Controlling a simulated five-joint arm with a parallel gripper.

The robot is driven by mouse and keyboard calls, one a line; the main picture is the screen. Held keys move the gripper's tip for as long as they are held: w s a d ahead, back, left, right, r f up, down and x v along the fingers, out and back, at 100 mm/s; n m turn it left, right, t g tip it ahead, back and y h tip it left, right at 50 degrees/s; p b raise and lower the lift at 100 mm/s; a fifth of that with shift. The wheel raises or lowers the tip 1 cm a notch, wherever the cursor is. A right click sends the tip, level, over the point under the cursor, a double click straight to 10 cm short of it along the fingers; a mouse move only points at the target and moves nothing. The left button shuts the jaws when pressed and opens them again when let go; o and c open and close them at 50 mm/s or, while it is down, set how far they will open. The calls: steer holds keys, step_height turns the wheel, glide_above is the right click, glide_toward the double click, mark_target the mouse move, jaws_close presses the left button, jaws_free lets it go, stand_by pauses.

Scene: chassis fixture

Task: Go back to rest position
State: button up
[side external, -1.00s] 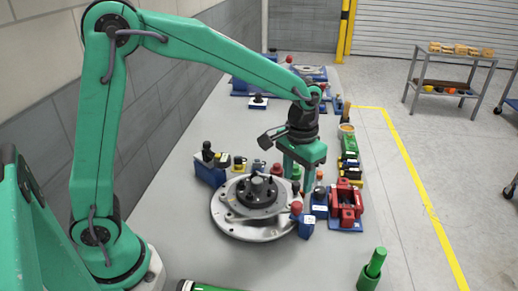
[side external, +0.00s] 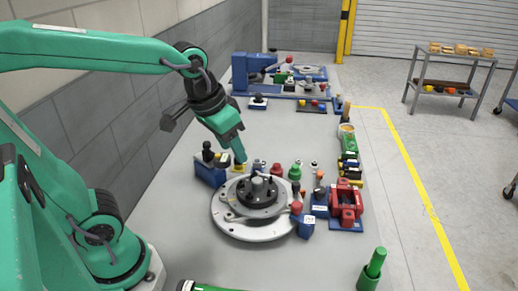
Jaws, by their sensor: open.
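My gripper (side external: 238,158) is at the end of the green arm, tilted down to the right. It hangs above the back left of the round metal chassis fixture (side external: 225,222). Nothing shows between its fingers, though they are small in the picture. The fixture's dark hub (side external: 257,192) sits in the middle of the silver disc.
Around the fixture stand a blue block with black knobs (side external: 209,170), a red clamp block (side external: 347,203) and a blue block (side external: 307,228). A green cylinder (side external: 372,268) stands at the front right. A blue machine (side external: 250,70) stands at the back.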

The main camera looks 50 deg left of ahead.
steer(key=s+a+t, duration=0.1)
steer(key=s+a, duration=0.1)
steer(key=s, duration=0.4)
steer(key=shift+t, duration=0.4)
